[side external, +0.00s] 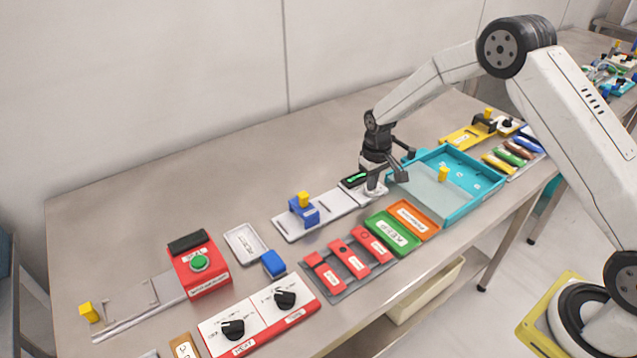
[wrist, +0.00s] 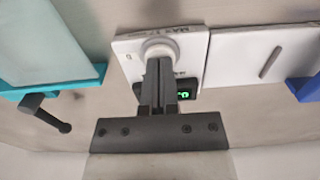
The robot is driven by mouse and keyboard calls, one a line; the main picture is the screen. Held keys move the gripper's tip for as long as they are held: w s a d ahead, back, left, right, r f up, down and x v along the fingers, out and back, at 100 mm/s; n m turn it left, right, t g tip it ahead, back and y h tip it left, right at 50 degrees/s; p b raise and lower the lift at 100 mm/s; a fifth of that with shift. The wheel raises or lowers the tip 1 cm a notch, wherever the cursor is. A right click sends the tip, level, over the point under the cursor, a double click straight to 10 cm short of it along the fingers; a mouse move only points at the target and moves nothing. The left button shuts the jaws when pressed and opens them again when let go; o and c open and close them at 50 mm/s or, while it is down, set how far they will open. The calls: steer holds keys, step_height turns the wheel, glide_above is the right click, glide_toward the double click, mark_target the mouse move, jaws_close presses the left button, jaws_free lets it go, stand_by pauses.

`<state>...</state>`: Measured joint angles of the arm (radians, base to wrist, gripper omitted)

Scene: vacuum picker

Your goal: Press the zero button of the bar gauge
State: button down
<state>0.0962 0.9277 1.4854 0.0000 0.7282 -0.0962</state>
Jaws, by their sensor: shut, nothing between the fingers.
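The bar gauge is a long pale plate (side external: 330,213) near the middle of the bench, with a blue block (side external: 306,214) and a small yellow cube (side external: 303,199) on it. Its dark display (side external: 355,179) has a green readout, also seen in the wrist view (wrist: 183,94). In the wrist view a round white button (wrist: 159,45) sits on the gauge's white end plate (wrist: 192,45). My gripper (wrist: 160,62) is shut and empty, its fingertips overlapping the button's near edge. I cannot tell whether they touch it. In the side view my gripper (side external: 373,182) points down at that end.
A teal tray (side external: 484,203) lies right of the gauge; a dark handle (wrist: 45,112) sticks out close to my gripper. Green (side external: 391,234) and orange (side external: 414,221) trays and red blocks (side external: 348,259) lie in front. A red box with a green button (side external: 200,263) stands left.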

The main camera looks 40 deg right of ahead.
steer(key=shift+r, duration=2.9)
steer(key=shift+s+a+r, duration=0.15)
steer(key=shift+s+r, duration=0.1)
steer(key=shift+s, duration=0.1)
steer(key=s+a+r+t, duration=0.1)
steer(key=s+a+r, duration=0.1)
steer(key=s, duration=0.9)
steer(key=s+a+r+t, duration=0.1)
steer(key=s+a+r, duration=0.1)
steer(key=s, duration=1)
steer(key=shift+a+r+t, duration=0.3)
steer(key=shift+a+r, duration=0.05)
steer(key=shift+r, duration=0.5)
